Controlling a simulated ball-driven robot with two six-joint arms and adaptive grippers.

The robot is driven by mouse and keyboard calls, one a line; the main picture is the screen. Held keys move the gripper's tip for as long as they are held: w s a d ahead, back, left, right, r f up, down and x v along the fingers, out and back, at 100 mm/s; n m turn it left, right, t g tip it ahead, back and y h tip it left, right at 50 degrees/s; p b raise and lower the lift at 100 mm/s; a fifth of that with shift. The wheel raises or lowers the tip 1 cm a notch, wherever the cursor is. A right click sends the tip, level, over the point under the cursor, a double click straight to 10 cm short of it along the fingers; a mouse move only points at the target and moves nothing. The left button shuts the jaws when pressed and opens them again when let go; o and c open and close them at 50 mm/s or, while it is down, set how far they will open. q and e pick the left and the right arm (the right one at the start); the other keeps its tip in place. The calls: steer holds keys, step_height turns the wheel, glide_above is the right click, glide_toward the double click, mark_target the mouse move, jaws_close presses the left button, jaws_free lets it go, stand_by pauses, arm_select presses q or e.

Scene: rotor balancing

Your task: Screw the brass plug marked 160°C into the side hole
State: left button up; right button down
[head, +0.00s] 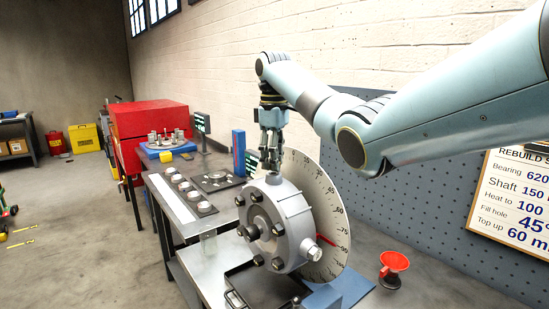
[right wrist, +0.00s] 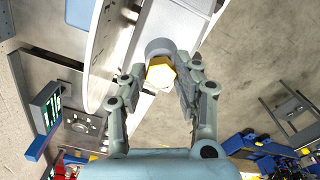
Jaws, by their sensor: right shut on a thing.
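My right gripper (head: 270,160) points down at the top of the grey bolted housing (head: 295,232), above a short round boss (head: 274,179). In the right wrist view, the fingers of my right gripper (right wrist: 162,82) are closed around the brass plug (right wrist: 160,71), whose hexagonal yellow head faces the camera. The plug is in line with the grey round boss (right wrist: 159,46). I cannot tell how deep it sits in the hole, and its marking is not readable. In the head view the plug is hidden by the fingers. My left gripper is not in view.
A white degree dial (head: 322,200) with a red pointer stands behind the housing. A red funnel (head: 394,261) stands right of it. A strip with several round parts (head: 186,187) lies left. A blue box (head: 239,152) stands behind; a pegboard (head: 440,200) closes the right.

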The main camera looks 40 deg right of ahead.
steer(key=n, duration=0.3)
steer(key=shift+n, duration=0.4)
steer(key=n, duration=0.3)
steer(key=shift+n, duration=0.3)
steer(key=n, duration=0.7)
steer(key=shift+n, duration=1.2)
steer(key=n, duration=1)
steer(key=shift+w+a+f, duration=0.1)
steer(key=shift+w, duration=0.05)
